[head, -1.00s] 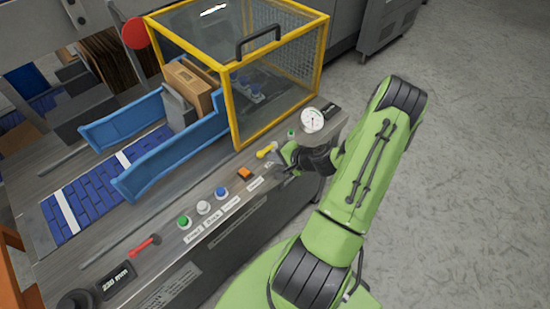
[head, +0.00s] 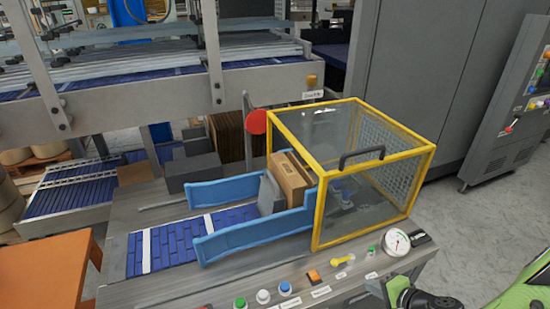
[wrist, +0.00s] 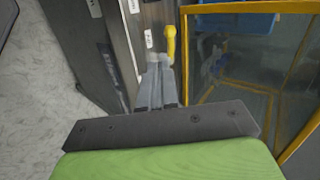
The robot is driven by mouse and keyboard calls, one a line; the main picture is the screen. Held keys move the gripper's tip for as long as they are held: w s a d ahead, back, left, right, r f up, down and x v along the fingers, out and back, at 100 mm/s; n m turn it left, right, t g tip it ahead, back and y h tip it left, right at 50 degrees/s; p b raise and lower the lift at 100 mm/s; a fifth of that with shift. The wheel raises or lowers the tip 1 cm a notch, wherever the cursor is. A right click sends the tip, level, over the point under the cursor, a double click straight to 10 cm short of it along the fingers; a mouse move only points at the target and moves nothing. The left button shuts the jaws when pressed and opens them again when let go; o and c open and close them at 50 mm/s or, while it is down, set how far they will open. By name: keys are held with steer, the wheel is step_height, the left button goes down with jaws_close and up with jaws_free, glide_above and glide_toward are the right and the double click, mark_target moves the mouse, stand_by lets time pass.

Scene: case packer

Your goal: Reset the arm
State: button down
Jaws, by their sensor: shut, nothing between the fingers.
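My gripper (head: 376,287) is at the lower right of the head view, over the front edge of the control panel. Its fingers are closed together with nothing between them; they also show in the wrist view (wrist: 158,82). A yellow lever switch (head: 343,260) is just up and left of the gripper in the head view. In the wrist view the yellow lever (wrist: 171,45) is just beyond the fingertips; I cannot tell whether they touch it. Most of my green arm is out of the head view.
A clear guard with a yellow frame (head: 322,217) and black handle stands behind the panel. A gauge (head: 396,242), an orange switch (head: 313,277) and several push buttons sit on the panel. A brown carton (head: 291,178) stands between blue rails (head: 255,239). Floor at right is clear.

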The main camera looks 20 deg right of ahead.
steer(key=w+a+r+n+g, duration=0.2)
steer(key=a+r+n+g, duration=0.4)
steer(key=a+r+n, duration=0.65)
steer(key=s+a+r+n+t+h+p, duration=0.1)
steer(key=s+a+r+n, duration=0.3)
steer(key=s+a+r, duration=0.6)
step_height(320, 180, up, 3)
steer(key=shift+s+a+f+p, duration=0.1)
steer(key=shift+s+a+p, duration=0.2)
steer(key=shift+s+a, duration=0.15)
steer(key=shift+w, duration=0.1)
